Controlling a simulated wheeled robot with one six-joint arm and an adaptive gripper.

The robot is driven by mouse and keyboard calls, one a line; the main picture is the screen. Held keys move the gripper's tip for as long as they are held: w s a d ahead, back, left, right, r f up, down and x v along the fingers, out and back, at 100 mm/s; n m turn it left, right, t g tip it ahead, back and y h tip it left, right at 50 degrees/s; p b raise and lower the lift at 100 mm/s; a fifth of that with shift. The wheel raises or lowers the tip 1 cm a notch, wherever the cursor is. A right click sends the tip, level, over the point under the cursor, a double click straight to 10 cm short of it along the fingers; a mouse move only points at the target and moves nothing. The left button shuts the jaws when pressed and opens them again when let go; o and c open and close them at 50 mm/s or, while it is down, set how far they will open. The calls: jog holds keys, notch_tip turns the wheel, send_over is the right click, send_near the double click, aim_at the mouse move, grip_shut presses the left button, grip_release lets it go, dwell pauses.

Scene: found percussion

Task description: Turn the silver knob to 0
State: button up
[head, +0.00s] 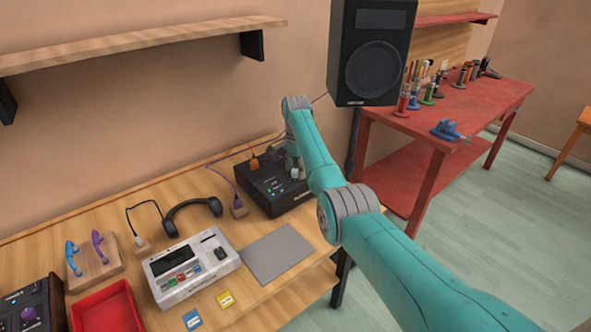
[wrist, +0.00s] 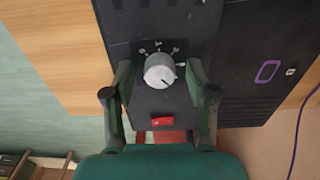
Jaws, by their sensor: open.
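The silver knob (wrist: 160,70) stands on a dark panel in the wrist view, with small pale marks around its upper side. A dark pointer line on it points toward the lower right of the picture. The numbers are too small to read. My gripper (wrist: 161,80) is open, with one finger on each side of the knob; I cannot tell whether either finger touches it. In the head view, my gripper (head: 293,165) is over the black device (head: 267,187) at the back right of the wooden bench, and my arm hides the knob.
A red switch (wrist: 162,121) sits beside the knob on the panel. An orange plug (head: 254,162) with a cable is at the device's back left, and a purple plug (head: 238,207) stands left of it. A grey mat (head: 277,254) lies in front. A black speaker (head: 371,55) is behind my arm.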

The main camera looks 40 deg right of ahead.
grip_shut()
